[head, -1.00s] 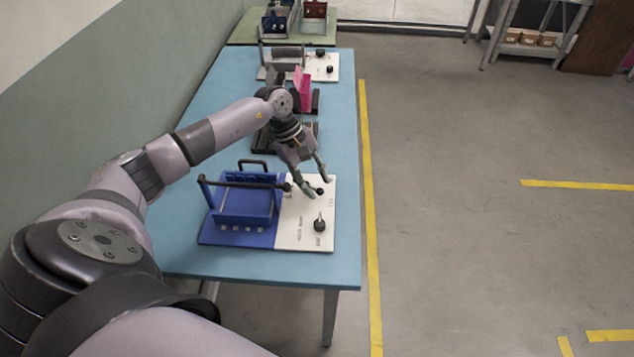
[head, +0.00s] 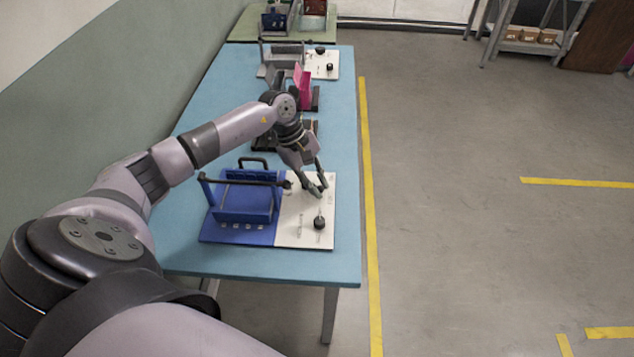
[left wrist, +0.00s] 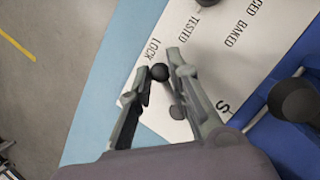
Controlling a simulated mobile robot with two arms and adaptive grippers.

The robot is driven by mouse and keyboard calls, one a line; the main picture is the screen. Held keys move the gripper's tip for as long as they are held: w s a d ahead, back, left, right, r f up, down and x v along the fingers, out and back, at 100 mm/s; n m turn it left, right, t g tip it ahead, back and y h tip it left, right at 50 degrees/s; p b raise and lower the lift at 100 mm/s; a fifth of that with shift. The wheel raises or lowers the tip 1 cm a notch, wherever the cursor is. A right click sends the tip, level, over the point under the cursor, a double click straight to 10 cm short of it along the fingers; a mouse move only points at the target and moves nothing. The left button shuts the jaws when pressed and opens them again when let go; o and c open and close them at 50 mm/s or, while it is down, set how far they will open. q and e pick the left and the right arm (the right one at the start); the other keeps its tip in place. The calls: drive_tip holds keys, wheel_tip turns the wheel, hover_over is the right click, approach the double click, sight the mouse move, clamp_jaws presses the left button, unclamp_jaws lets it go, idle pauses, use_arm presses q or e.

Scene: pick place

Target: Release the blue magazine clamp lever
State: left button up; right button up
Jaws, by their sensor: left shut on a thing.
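The blue magazine (head: 246,205) stands on a blue base at the near end of the table, with a dark bar across its top. A white panel (head: 300,235) is attached to its right side. My left gripper (head: 317,192) is over the far part of this panel, pointing down. In the left wrist view its fingers (left wrist: 160,84) are shut on a small black ball knob (left wrist: 159,72), the lever's end, beside the printed word LOCK. The lever's shaft is mostly hidden by the fingers. My right gripper is not in view.
A black dial knob (head: 319,222) stands on the near part of the panel. The bar's dark rounded end (left wrist: 295,100) is close to the right of my fingers. A pink piece (head: 302,88) and a grey fixture (head: 285,55) are farther along the blue table (head: 225,110).

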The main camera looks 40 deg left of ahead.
use_arm(q)
drive_tip(key=shift+n, duration=0.3)
clamp_jaws()
drive_tip(key=shift+w+f+n+t+b, duration=0.1)
drive_tip(key=shift+w+n+t+b, duration=0.35)
drive_tip(key=shift+n+b, duration=0.3)
drive_tip(key=n, duration=0.1)
drive_tip(key=w+n+t+y+b, duration=0.1)
drive_tip(key=n, duration=0.1)
drive_tip(key=shift+a+n+t, duration=0.15)
drive_tip(key=shift+n+t, duration=0.1)
drive_tip(key=n, duration=0.1)
drive_tip(key=n+y+b, duration=0.1)
drive_tip(key=n, duration=0.1)
drive_tip(key=w+n+t, duration=0.1)
drive_tip(key=shift+w+a+n+y, duration=0.1)
drive_tip(key=shift+a+n+y, duration=0.2)
drive_tip(key=shift+a, duration=0.1)
drive_tip(key=shift+w+a+n+t+y+b, duration=0.2)
drive_tip(key=shift+a+n+y+b, duration=0.15)
drive_tip(key=shift+n, duration=0.6)
drive_tip(key=shift+w+a+n+t+y+b, duration=0.2)
drive_tip(key=shift+n+y+b, duration=0.25)
drive_tip(key=shift+n, duration=0.5)
drive_tip(key=o, duration=0.8)
unclamp_jaws()
drive_tip(key=shift+o, duration=0.2)
